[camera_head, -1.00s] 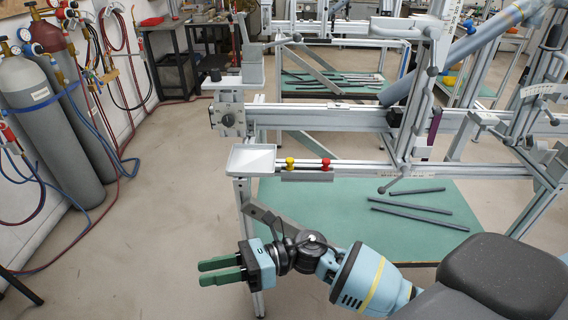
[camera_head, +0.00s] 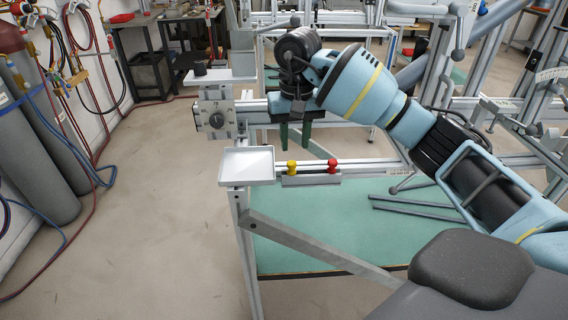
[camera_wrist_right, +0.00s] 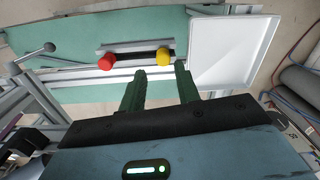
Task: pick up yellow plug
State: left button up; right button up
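The yellow plug (camera_head: 292,167) stands upright in a small rack (camera_head: 312,180) on the frame's near rail, with a red plug (camera_head: 332,165) to its right. My right gripper (camera_head: 306,151) is open and empty, with its green fingers pointing down, above and slightly behind the rack. In the right wrist view, the yellow plug (camera_wrist_right: 163,57) shows beyond the gap between the open fingertips (camera_wrist_right: 160,68), apart from them. The red plug (camera_wrist_right: 106,62) lies to the left there. My left gripper is out of view.
A white tray (camera_head: 247,164) sits left of the rack, close to the yellow plug. A grey block with a dial (camera_head: 216,120) stands behind the tray. The frame's long beam runs behind the gripper. Dark rods (camera_head: 410,207) lie on the green board below.

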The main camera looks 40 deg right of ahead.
aim_at(292, 163)
jog(key=shift+w+d+f, duration=0.15)
jog(key=shift+w, duration=0.6)
jog(key=shift+s, duration=0.35)
notch_tip(292, 163, down, 2)
jog(key=shift+s+f, duration=0.1)
jog(key=shift+s, duration=0.05)
jog(key=shift+f, duration=0.5)
jog(key=f, duration=0.4)
jog(key=shift+w+f+p, duration=0.1)
jog(key=shift+w+p, duration=0.1)
jog(key=shift+p, duration=0.15)
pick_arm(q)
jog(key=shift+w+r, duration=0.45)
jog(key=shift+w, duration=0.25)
pick_arm(e)
jog(key=shift+a, duration=0.2)
